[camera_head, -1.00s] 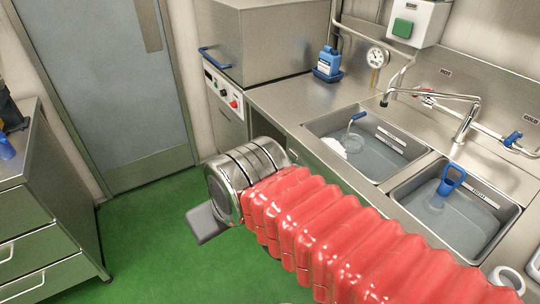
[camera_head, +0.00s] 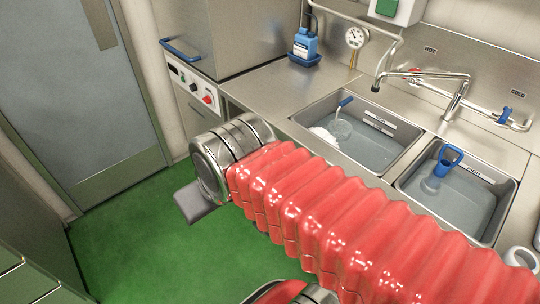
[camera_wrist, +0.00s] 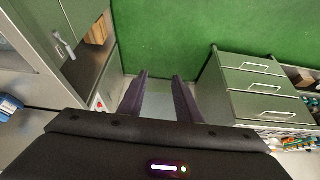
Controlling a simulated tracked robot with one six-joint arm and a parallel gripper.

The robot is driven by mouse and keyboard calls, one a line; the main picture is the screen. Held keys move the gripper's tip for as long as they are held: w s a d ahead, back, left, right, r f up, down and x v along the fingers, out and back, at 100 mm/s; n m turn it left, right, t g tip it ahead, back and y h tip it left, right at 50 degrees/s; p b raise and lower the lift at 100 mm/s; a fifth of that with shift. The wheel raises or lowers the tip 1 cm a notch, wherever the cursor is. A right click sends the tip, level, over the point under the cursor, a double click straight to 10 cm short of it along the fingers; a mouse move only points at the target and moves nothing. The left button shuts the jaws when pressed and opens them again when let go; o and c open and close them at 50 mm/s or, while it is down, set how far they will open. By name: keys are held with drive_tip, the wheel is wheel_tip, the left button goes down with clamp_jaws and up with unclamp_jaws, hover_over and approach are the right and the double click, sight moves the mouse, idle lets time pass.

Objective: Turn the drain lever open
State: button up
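I cannot make out a drain lever or a kettle in either view. My gripper (camera_wrist: 159,78) shows in the wrist view as two dark fingers standing apart with nothing between them. Beyond the fingers is open green floor, with no object near the tips. In the head view my red sleeved arm reaches across the middle, ending in a steel joint at the left; the fingers are not clearly seen there.
A steel machine with a blue handle (camera_head: 180,49) and a red knob stands left of the counter (camera_head: 270,88). A grey door (camera_head: 75,90) is at the left. A drawer cabinet (camera_wrist: 262,88) stands right in the wrist view. The green floor (camera_head: 130,245) between is clear.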

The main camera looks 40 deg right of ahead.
drive_tip(key=shift+o, duration=0.5)
drive_tip(key=shift+o, duration=0.6)
drive_tip(key=o, duration=0.3)
drive_tip(key=shift+w+d+f+g, duration=0.25)
drive_tip(key=shift+d+f+g, duration=0.05)
drive_tip(key=shift+d, duration=0.1)
drive_tip(key=o, duration=0.5)
drive_tip(key=w+d+f+n+g+h, duration=0.1)
drive_tip(key=w+d+f+g, duration=0.1)
drive_tip(key=d, duration=0.1)
drive_tip(key=w+d+f+n+g+h, duration=0.1)
drive_tip(key=w+d+f+h, duration=0.1)
drive_tip(key=d, duration=0.1)
drive_tip(key=w+d+f+n+g+h, duration=0.1)
drive_tip(key=d+f+n+g+h, duration=0.1)
drive_tip(key=d, duration=0.2)
drive_tip(key=shift+w+f+g, duration=0.15)
drive_tip(key=shift+w+g, duration=0.15)
drive_tip(key=shift+w, duration=0.1)
drive_tip(key=shift+o, duration=0.2)
drive_tip(key=w+d+f+n+g+h, duration=0.2)
drive_tip(key=w+d+f+n+h, duration=0.65)
drive_tip(key=w+d+f, duration=0.35)
drive_tip(key=w+f+n+t+h, duration=0.3)
drive_tip(key=w+f+n, duration=0.3)
drive_tip(key=f, duration=0.5)
drive_tip(key=shift+w+f+h, duration=0.15)
drive_tip(key=shift+f+h, duration=0.15)
drive_tip(key=shift+h, duration=0.45)
drive_tip(key=shift+a, duration=0.1)
